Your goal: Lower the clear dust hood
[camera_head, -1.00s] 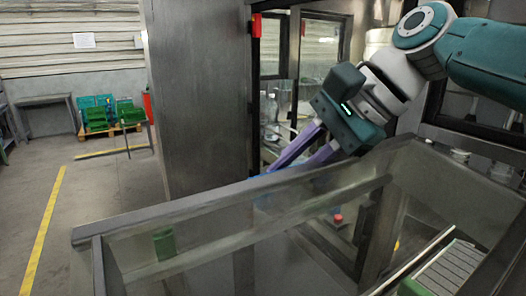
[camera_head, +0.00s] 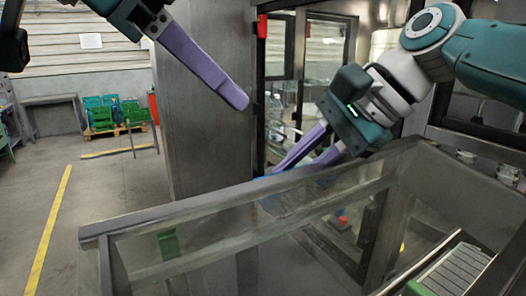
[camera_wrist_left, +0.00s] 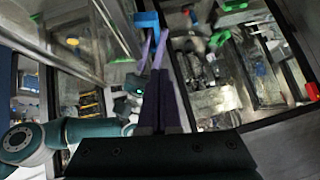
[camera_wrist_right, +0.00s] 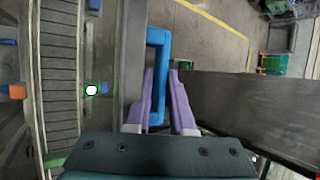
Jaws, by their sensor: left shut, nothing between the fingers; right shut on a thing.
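The clear dust hood (camera_head: 250,215) has see-through panels in a grey frame and fills the lower part of the head view, its long top edge sloping up to the right. Its blue handle (camera_wrist_right: 157,55) shows as a loop in the right wrist view. A bit of it shows in the left wrist view (camera_wrist_left: 147,19). My right gripper (camera_head: 285,172) is shut on the blue handle, its purple fingers on either side of one bar (camera_wrist_right: 160,80). My left gripper (camera_head: 238,98) is shut and empty, in the air above and left of the handle, apart from the hood.
A grey metal cabinet side (camera_head: 200,110) stands behind the hood, beside a glazed door frame (camera_head: 330,60). A roller conveyor (camera_head: 455,270) lies at lower right. Open floor with a yellow line (camera_head: 50,225) and green crates (camera_head: 115,112) is at far left.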

